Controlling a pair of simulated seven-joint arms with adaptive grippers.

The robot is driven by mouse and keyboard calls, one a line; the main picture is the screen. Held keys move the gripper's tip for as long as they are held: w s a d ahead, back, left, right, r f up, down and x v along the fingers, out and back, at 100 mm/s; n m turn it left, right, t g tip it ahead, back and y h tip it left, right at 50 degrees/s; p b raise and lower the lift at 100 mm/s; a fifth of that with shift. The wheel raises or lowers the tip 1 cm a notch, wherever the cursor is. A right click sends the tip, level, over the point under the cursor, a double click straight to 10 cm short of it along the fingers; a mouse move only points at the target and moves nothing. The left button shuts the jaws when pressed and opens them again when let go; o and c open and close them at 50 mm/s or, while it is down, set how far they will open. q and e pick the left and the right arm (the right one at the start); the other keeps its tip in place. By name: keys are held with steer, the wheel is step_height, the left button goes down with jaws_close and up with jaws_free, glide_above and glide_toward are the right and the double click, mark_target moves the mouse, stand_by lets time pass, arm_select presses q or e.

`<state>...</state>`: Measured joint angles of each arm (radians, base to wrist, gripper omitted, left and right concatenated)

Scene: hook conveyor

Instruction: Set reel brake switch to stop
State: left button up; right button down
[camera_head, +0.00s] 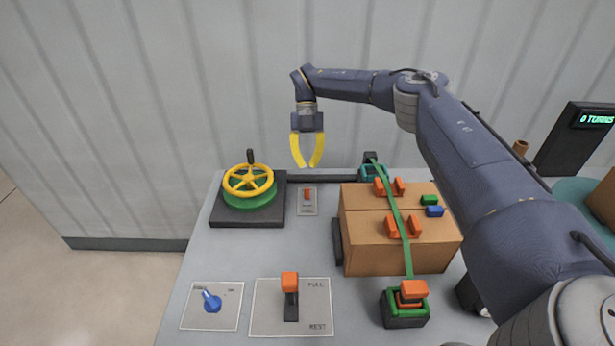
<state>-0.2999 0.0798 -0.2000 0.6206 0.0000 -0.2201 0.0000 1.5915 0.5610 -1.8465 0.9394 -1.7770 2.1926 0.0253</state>
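My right gripper (306,165) has yellow fingers pointing down, with a clear gap between the tips and nothing in it. It hangs above the back of the table, over a small red rocker switch (307,195) on a grey plate beside the handwheel base. A blue lever (211,301) sits on a labelled plate at the front left; its knob leans toward the upper left. The lettering on both plates is too small to read, so I cannot tell for sure which is the reel brake switch. My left gripper is out of view.
A yellow handwheel (248,181) stands at the back left. An orange-topped lever (290,290) is on a plate marked PULL and REST. A cardboard box (380,255) under a green strap (396,214) fills the right. A display (592,119) reads 0 TURNS. Bare table lies in between.

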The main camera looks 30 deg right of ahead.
steer(key=shift+v, duration=0.9)
steer(key=shift+w+f, duration=0.1)
steer(key=shift+w, duration=0.05)
